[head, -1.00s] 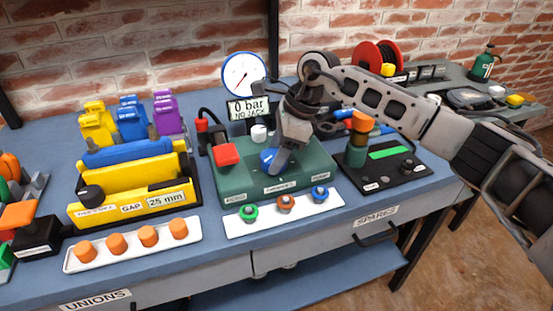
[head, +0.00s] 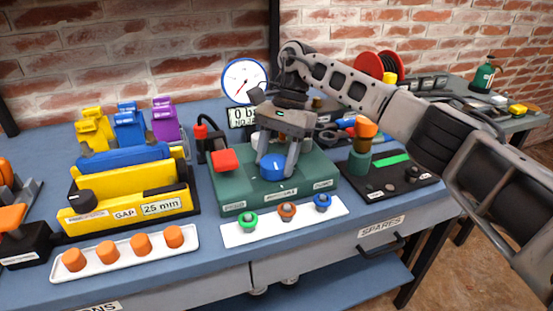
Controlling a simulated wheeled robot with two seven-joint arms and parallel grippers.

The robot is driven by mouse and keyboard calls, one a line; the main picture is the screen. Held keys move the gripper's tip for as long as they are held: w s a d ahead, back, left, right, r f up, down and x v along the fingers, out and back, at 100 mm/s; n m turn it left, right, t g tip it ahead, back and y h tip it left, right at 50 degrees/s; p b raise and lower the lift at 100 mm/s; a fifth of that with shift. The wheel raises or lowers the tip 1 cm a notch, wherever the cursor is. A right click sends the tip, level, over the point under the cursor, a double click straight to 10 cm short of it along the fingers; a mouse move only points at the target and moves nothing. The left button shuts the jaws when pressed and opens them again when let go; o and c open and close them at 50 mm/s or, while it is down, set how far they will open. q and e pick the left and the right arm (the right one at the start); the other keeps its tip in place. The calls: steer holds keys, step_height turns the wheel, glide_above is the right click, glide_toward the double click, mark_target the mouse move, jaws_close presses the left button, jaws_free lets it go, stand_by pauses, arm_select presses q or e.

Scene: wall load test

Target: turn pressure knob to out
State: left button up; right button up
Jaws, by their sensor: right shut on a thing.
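A blue round knob with a white pointer line (head: 274,172) sits on the front middle of a green box (head: 232,187). It appears to be the pressure knob, but the labels on the box are too small to read surely. My right gripper (head: 277,160) points down, with one finger on each side of this knob, and is shut on it. A white dial gauge (head: 240,80) stands behind the box, its needle pointing to the lower left. The display below it (head: 240,116) is partly covered by my gripper. My left gripper is not in view.
A red block (head: 225,160) is on the box's left. A white strip (head: 265,232) with green, orange and blue fittings lies in front. A yellow gap fixture (head: 125,212) stands left, a black plate (head: 405,180) right. A brick wall rises behind.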

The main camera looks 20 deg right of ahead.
steer(key=shift+w+r+n, duration=0.1)
steer(key=shift+n, duration=0.5)
steer(key=shift+n+h, duration=0.3)
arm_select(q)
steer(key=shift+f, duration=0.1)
arm_select(e)
steer(key=o, duration=1)
